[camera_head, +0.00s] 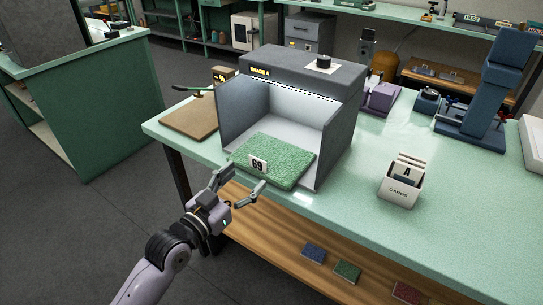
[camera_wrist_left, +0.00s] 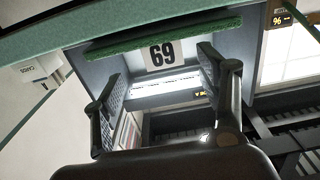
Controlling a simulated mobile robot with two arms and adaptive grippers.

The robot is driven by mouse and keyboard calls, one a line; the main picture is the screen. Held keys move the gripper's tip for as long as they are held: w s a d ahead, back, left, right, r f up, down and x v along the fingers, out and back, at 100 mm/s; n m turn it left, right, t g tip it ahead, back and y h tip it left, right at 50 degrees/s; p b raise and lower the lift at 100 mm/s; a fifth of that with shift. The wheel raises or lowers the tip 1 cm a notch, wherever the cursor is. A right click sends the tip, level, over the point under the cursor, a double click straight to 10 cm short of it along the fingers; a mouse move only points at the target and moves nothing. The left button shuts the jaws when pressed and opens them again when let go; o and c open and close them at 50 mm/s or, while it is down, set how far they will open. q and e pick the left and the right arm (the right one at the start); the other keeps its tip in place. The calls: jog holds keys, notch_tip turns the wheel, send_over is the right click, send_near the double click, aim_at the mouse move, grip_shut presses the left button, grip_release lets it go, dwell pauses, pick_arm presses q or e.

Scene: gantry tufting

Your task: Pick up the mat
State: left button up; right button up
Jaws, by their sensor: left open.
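The green mat (camera_head: 278,163) lies at the open front of a grey booth (camera_head: 335,115) on the mint table, its front edge near the table edge. My right gripper is not in view.
A white box of cards (camera_head: 400,190) stands on the table to the right. A brown board (camera_head: 190,118) lies left of the booth. A blue press-like machine (camera_head: 490,95) stands at the back right. A wooden lower shelf (camera_head: 290,262) holds several small coloured pieces.

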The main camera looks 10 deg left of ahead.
aim_at(257, 161)
pick_arm(q)
jog(key=shift+x, duration=0.75)
jog(key=x, duration=0.3)
jog(key=p+x, duration=0.1)
jog(key=x, duration=0.1)
jog(key=shift+w+a+r, duration=0.1)
jog(key=shift+w+r, duration=0.05)
jog(key=shift+r, duration=0.2)
jog(key=shift+c, duration=0.4)
jog(key=c, duration=1.2)
jog(key=shift+c, duration=0.5)
jog(key=shift+r, duration=0.1)
